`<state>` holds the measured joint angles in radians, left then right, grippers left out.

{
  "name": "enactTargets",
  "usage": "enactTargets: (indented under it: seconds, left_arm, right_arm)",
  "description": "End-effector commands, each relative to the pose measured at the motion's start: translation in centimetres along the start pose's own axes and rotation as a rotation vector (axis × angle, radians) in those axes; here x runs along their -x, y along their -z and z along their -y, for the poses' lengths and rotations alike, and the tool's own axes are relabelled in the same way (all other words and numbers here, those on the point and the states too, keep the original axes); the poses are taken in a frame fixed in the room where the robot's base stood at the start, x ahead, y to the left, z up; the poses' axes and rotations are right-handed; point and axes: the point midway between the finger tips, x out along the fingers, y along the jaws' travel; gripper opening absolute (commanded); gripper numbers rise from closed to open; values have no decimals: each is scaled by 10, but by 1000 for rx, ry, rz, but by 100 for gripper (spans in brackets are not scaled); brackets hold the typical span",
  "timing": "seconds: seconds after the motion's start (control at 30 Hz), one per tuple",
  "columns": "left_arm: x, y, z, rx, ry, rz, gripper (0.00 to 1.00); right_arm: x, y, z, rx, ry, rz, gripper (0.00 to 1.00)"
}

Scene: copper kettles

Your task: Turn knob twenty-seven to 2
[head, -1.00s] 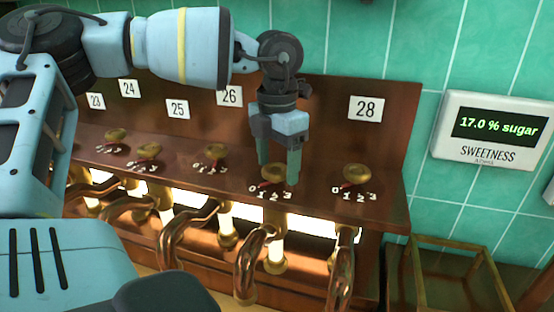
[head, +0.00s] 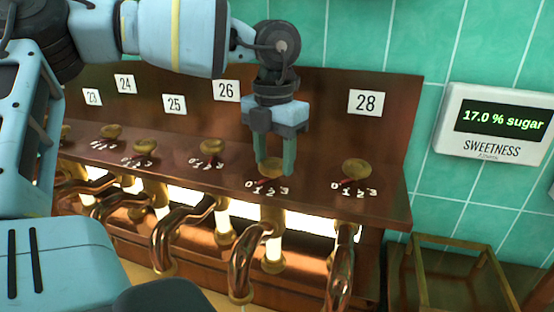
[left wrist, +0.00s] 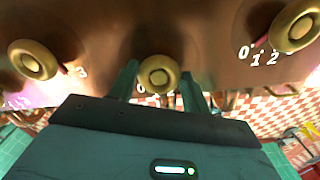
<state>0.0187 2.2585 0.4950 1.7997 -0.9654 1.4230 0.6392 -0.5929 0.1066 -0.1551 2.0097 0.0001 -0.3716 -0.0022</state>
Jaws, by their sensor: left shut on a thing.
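The knob between those of plates 26 and 28, taken as knob twenty-seven (head: 270,166), is a round brass knob on the copper ledge. Its number plate is hidden behind my left gripper (head: 274,170). The gripper points down and is shut on this knob, a finger on each side. In the left wrist view the knob (left wrist: 158,75) sits between the fingers. Its printed scale 0 1 2 3 (head: 268,190) shows in front. A red pointer lies on the left part, near 0 and 1; its exact mark is partly hidden. My right gripper is not in view.
Neighbouring brass knobs stand at plate 26 (head: 212,147) and plate 28 (head: 356,168). Curved copper pipes (head: 250,262) hang below the ledge. A sweetness display (head: 498,122) on the tiled wall reads 17.0 % sugar. A brass-framed open box (head: 460,243) stands at lower right.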

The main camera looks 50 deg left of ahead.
Motion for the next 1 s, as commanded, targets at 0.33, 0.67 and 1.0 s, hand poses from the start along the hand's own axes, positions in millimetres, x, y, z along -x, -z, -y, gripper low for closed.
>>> enactTargets:
  seconds: [0.33, 0.67, 1.0]
  left_arm:
    - [-2, -1, -2, 326, -3, 2, 25]
    - [-1, 0, -3, 605, -1, 4, 25]
    - [0, 0, -3, 774, 0, 3, 25]
  right_arm:
    - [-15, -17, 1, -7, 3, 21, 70]
    - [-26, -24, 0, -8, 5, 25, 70]
    - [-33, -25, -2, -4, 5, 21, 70]
